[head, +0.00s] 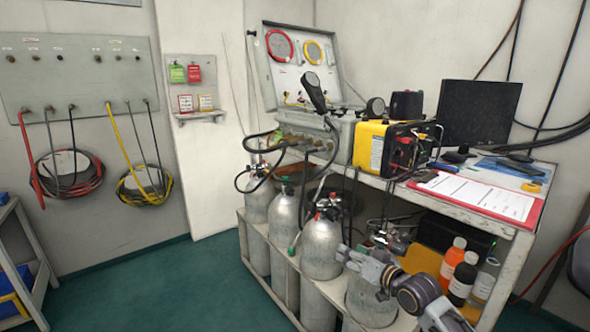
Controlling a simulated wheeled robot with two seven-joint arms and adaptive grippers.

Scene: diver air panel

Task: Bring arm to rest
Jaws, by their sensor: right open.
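My right arm comes in from the bottom right, and its gripper (347,257) points left in front of the grey gas cylinders under the bench. The gripper is open, and I see nothing between its fingers. It overlaps the upper part of a cylinder (368,303) in the picture; I cannot tell whether they touch. Another cylinder (321,252) stands just left of the gripper. My left gripper is not in view.
The bench (508,228) carries an open panel case (300,62), a yellow-black unit (371,148), a monitor (480,112) and a red clipboard (475,198). Bottles (453,258) stand on its lower shelf. Hoses (68,172) hang at the left wall. The green floor (160,290) is clear at left.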

